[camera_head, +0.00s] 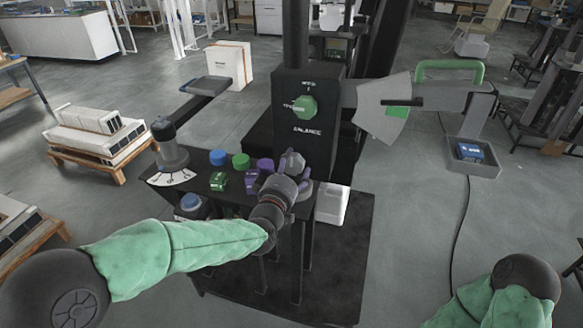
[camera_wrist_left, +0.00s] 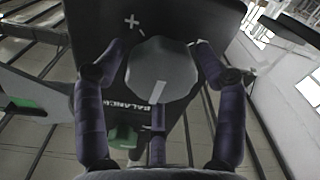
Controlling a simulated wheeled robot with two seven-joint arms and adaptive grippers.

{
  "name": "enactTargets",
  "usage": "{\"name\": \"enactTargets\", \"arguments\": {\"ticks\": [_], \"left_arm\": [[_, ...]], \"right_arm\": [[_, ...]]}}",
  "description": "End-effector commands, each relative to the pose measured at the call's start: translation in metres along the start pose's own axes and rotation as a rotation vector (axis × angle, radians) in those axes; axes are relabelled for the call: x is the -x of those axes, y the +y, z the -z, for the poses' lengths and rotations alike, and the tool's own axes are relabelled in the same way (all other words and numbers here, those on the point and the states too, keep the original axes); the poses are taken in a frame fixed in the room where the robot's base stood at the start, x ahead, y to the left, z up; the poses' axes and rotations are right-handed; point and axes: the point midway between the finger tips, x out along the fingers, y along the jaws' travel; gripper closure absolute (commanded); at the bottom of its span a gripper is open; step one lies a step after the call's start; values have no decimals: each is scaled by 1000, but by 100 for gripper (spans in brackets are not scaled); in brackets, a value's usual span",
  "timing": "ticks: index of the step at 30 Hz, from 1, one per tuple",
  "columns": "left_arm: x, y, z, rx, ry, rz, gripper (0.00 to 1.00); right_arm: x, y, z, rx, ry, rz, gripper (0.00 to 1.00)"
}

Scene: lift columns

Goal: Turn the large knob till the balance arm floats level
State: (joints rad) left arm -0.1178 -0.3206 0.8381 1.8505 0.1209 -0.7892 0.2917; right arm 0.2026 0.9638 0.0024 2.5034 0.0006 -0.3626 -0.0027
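The large grey many-sided knob (camera_head: 292,161) sits low on the front of the black column (camera_head: 318,152). In the left wrist view the knob (camera_wrist_left: 162,75) shows a white mark, with a plus sign beside it. My left gripper (camera_head: 278,180) is at the knob, its purple fingers spread on either side. In the left wrist view its fingertips (camera_wrist_left: 160,50) lie near the knob's edges; contact is unclear. My right gripper is out of view.
Blue (camera_head: 217,157) and green (camera_head: 240,160) caps and a dark dial post (camera_head: 170,148) stand on the bench left of my gripper. A grey tray (camera_head: 472,158) holds a blue item. Floor at right is partly clear.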

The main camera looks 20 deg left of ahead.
Motion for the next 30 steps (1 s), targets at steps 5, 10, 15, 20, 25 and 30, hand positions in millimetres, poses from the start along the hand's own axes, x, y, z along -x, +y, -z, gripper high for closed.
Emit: {"name": "enactTargets", "arguments": {"ticks": [5,10,15,20,25,30], "left_arm": [[0,0,-1,0,-1,0,68],[0,-1,-2,6,-3,1,68],[0,-1,-3,47,-4,0,69],[0,-2,-6,134,-5,0,69],[0,-2,-6,272,-6,1,69],[0,-1,-6,428,-9,3,69]], "right_arm": [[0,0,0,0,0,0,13],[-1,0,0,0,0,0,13],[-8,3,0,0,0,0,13],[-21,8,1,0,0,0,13],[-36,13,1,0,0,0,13],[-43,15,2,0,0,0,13]]}}
